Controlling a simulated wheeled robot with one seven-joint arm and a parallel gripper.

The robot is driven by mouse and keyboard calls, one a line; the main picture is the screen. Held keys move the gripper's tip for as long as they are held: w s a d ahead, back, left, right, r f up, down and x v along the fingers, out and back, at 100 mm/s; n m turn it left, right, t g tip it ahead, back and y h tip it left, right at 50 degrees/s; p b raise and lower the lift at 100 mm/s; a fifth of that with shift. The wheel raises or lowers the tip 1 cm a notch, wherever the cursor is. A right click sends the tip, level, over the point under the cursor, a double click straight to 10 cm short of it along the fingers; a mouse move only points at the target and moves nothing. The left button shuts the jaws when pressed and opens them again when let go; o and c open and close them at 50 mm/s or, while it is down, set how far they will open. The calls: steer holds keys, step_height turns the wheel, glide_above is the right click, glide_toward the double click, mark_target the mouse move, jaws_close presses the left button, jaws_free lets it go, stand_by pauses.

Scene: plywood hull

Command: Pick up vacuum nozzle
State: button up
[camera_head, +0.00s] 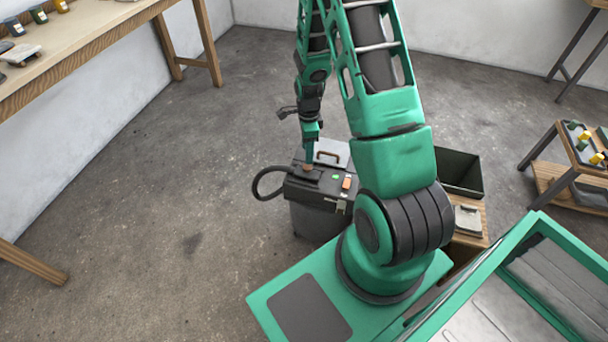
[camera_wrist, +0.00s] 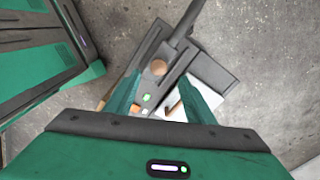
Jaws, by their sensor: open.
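A dark vacuum unit (camera_head: 330,190) stands on the floor with a black hose (camera_head: 262,186) looping off its left side. A dark piece, which looks like the vacuum nozzle (camera_head: 305,174), lies on top at the left, with a small orange-brown knob. My gripper (camera_head: 309,160) points down just above it. In the wrist view, the two green fingers of my gripper (camera_wrist: 160,84) are apart, and the knob (camera_wrist: 158,67) shows between and just beyond their tips. The dark nozzle shape (camera_wrist: 180,30) runs to the top. I cannot tell whether the fingers touch anything.
A pale case with a brown handle (camera_head: 328,156) stands behind the unit. A dark open bin (camera_head: 462,172) and a low wooden stand (camera_head: 470,232) are at right. A workbench (camera_head: 80,45) is at upper left, a small tool table (camera_head: 570,150) at far right. The floor at left is clear.

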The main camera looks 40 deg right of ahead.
steer(key=shift+a+f, duration=0.15)
steer(key=shift+f, duration=3.5)
steer(key=shift+c, duration=0.3)
jaws_close()
step_height(320, 180, up, 4)
steer(key=shift+r, duration=0.15)
steer(key=s+a+r, duration=0.4)
steer(key=a+r, duration=0.2)
steer(key=a, duration=0.4)
steer(key=shift+s+a+r, duration=0.3)
steer(key=shift+a+r, duration=0.1)
